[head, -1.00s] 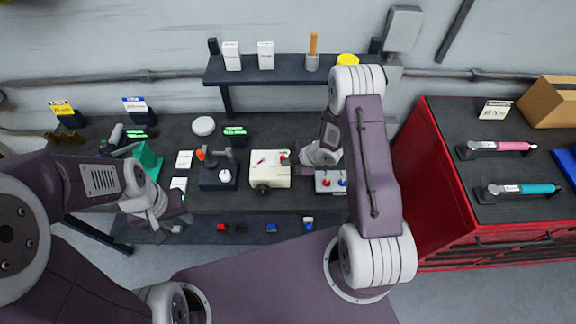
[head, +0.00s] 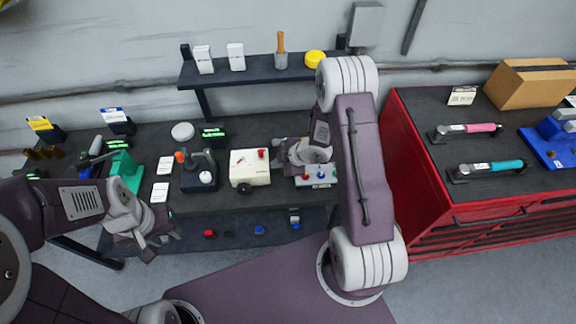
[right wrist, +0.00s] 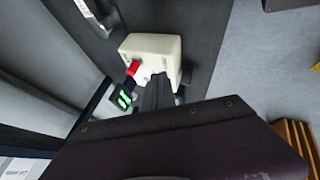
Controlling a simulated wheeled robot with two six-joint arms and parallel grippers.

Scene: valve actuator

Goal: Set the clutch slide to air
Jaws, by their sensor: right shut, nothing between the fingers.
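The cream actuator box (head: 249,180) stands on the dark bench in the head view, with a red knob (head: 261,153) at its upper right and a dark round knob (head: 244,188) on its front. I cannot read which setting the slide is at. In the right wrist view the box (right wrist: 165,48) and its red knob (right wrist: 133,68) lie just beyond my right gripper (right wrist: 158,86). That gripper is shut and empty, just right of the box in the head view (head: 277,152). My left gripper (head: 158,246) hangs at the bench's front left, away from the box; its finger gap is unclear.
A dark joystick unit (head: 200,178) stands left of the box, and a grey panel with red and blue knobs (head: 318,178) on its right, partly behind my right arm. A shelf (head: 262,72) is above. A red cabinet (head: 385,150) stands at right.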

